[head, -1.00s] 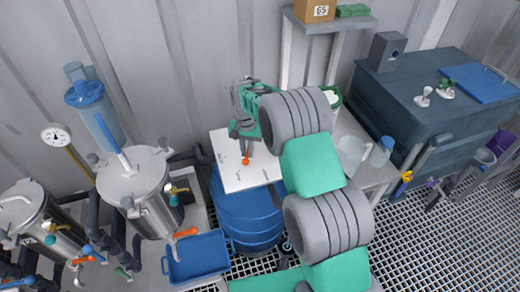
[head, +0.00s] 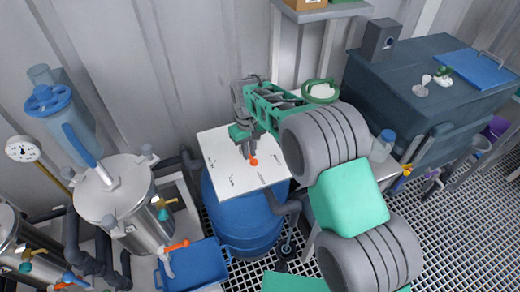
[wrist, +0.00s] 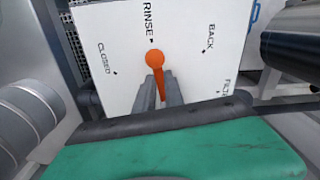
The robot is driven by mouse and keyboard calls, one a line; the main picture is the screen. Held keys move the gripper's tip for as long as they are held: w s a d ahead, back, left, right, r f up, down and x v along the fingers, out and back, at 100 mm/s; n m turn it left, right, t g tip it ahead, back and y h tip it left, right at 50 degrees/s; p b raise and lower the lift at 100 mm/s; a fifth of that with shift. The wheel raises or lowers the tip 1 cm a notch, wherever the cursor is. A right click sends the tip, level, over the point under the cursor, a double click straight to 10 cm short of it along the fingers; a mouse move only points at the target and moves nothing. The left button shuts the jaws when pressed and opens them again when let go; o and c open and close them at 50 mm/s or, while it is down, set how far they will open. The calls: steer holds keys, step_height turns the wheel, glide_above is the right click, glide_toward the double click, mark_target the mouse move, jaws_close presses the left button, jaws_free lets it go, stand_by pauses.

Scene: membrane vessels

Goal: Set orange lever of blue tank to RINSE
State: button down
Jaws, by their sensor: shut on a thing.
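The blue tank (head: 245,225) stands in the middle of the head view, with a white label plate (head: 215,150) above it. The orange lever (head: 253,161) is on this plate, largely hidden by my gripper (head: 247,148). In the wrist view, my gripper (wrist: 159,92) is shut on the orange lever (wrist: 154,58), one grey finger on each side of its shaft. The lever's round orange end lies just below the RINSE mark. CLOSED is to its left, BACK to its right, and a partly hidden label starting FILT is lower right. The lever's other end is hidden between the fingers.
Steel vessels (head: 115,205) with small valves stand on the left. A dark tank (head: 430,80) stands at right. A shelf post (head: 310,45) rises behind my arm. Grated floor is open at lower right.

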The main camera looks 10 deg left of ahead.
steer(key=shift+w, duration=0.1)
stand_by(0.3)
steer(key=c, duration=1.4)
jaws_free()
steer(key=shift+c, duration=0.2)
steer(key=shift+r, duration=0.1)
step_height(320, 180, up, 8)
steer(key=b, duration=0.1)
steer(key=shift+f, duration=0.2)
